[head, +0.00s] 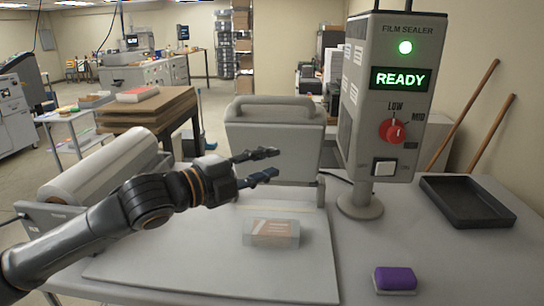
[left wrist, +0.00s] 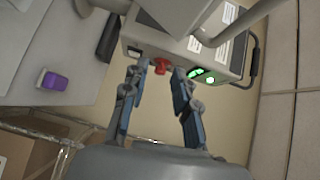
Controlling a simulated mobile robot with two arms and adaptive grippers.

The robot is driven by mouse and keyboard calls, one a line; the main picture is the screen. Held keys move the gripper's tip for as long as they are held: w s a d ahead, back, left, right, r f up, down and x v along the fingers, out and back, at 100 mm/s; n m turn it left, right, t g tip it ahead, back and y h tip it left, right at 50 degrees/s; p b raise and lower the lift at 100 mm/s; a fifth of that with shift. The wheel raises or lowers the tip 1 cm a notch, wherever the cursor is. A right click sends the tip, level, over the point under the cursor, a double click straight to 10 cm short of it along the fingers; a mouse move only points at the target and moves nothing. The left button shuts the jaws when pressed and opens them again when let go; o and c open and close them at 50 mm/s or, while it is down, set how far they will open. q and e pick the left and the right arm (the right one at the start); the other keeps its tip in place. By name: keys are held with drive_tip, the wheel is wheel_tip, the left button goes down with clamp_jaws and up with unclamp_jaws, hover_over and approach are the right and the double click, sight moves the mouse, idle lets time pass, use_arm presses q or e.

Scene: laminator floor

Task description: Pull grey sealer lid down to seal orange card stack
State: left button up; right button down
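The grey sealer lid (head: 275,138) stands raised at the back of the sealer's flat bed (head: 140,262). A handle (head: 272,102) runs along its top edge. The orange card stack (head: 271,233) lies on the bed in front of the lid, in clear film. My left gripper (head: 270,163) reaches in from the left, in front of the lid's lower part and above and behind the stack. Its fingers are apart with nothing between them, as the left wrist view (left wrist: 158,76) also shows. I cannot tell whether it touches the lid. My right gripper is not in view.
The control box (head: 385,95) stands right of the lid, with a green READY display and red knob (head: 392,131). A film roll (head: 98,165) lies at left. A purple-topped block (head: 395,280) and black tray (head: 466,201) sit at right. The bed's front is largely clear.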

use_arm(q)
drive_tip(key=shift+x, duration=1.1)
drive_tip(key=shift+s, duration=0.1)
drive_tip(key=shift+a, duration=0.1)
drive_tip(key=c, duration=0.3)
clamp_jaws()
